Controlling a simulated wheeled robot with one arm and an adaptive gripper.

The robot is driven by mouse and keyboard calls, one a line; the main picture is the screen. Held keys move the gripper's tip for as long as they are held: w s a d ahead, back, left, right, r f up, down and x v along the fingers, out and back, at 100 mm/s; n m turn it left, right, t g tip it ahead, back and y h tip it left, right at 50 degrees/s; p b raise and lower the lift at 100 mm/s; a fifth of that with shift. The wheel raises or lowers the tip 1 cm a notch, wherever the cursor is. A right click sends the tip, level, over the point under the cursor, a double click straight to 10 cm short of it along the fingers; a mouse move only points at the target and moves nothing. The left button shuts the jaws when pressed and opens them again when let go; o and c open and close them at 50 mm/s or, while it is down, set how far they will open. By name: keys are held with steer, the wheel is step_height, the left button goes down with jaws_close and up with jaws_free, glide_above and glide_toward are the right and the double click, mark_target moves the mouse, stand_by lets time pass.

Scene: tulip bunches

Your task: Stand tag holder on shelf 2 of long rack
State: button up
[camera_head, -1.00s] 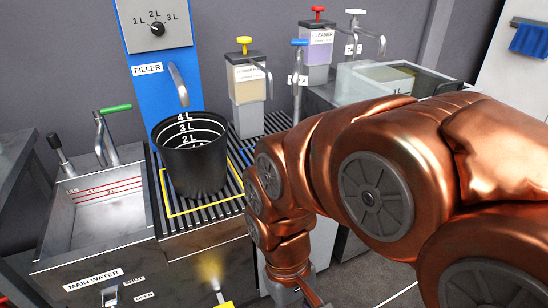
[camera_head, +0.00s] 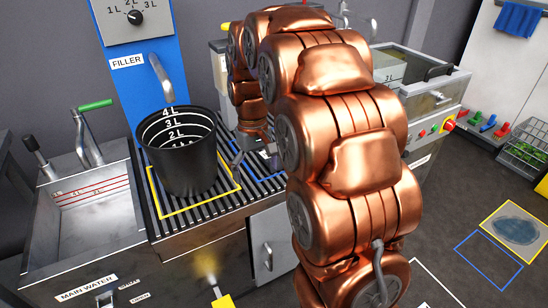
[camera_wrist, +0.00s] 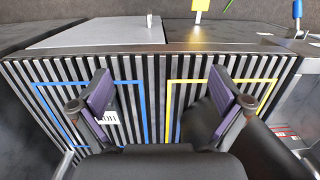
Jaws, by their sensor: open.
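I cannot make out a tag holder or a long rack in either view. My gripper (camera_head: 258,150) hangs low over the slatted counter, to the right of the black bucket, partly hidden by my copper arm in the head view. In the wrist view my gripper (camera_wrist: 160,76) shows two purple-padded fingers spread wide, with only slats and floor markings of the counter between them. A small white printed label (camera_wrist: 107,117) shows beside the left finger, partly covered; I cannot tell what it belongs to.
The black bucket (camera_head: 190,160) stands in a yellow outline under the filler (camera_head: 160,80). A blue outline (camera_wrist: 145,110) lies beside it. A steel sink (camera_head: 95,215) is at left.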

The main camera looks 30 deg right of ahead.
steer(key=t, duration=0.1)
glide_toward(262, 155)
steer(key=s+d, duration=0.1)
steer(key=s+d+f+p, duration=0.1)
steer(key=s, duration=0.1)
steer(key=shift+s+f, duration=0.1)
steer(key=shift+s, duration=0.1)
steer(key=shift+d+f, duration=0.1)
steer(key=shift+f, duration=0.1)
steer(key=shift+w+f+b, duration=0.2)
steer(key=shift+f+b, duration=0.65)
steer(key=shift+f, duration=2.8)
steer(key=shift+c, duration=0.2)
steer(key=c, duration=1.3)
steer(key=shift+c, duration=0.2)
steer(key=shift+r, duration=0.1)
